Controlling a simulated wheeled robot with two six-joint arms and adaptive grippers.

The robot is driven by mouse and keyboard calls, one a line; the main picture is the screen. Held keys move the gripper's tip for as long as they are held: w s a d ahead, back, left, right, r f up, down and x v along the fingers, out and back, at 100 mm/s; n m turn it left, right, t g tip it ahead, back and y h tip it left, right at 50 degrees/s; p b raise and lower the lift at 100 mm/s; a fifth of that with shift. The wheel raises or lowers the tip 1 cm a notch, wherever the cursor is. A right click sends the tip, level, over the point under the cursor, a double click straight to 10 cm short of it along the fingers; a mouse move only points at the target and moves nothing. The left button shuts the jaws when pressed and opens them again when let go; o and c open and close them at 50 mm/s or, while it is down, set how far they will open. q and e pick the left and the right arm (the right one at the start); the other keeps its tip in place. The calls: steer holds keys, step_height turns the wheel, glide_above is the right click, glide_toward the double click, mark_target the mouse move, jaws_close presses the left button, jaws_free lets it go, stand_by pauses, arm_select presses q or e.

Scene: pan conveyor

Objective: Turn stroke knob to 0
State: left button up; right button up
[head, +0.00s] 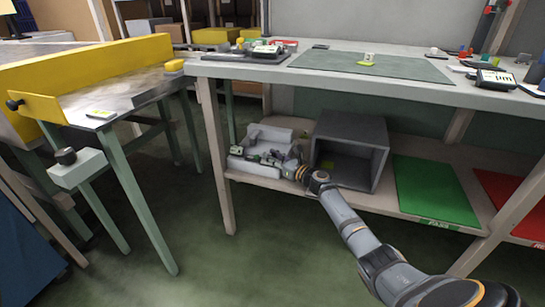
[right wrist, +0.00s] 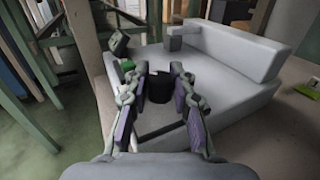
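A grey stepped unit (head: 268,133) stands on the lower shelf under the bench. It also shows in the right wrist view (right wrist: 225,70). In that view a short dark knob (right wrist: 159,88) sits on its near side. My right gripper (head: 262,157) reaches in low at the unit. In the right wrist view its fingers (right wrist: 159,80) are apart, one on each side of the knob. I cannot tell whether they touch it. No scale or pointer on the knob can be read. The head view does not show the knob clearly. My left gripper is not in view.
A dark open box (head: 372,135) stands right of the unit, beside a green mat (head: 435,190). A green button (right wrist: 127,64) and small display (right wrist: 119,42) are left of the knob. The bench top (head: 235,70) is overhead. The floor in front is clear.

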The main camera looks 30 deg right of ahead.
steer(key=o, duration=0.4)
steer(key=shift+c, duration=0.2)
steer(key=v, duration=1.2)
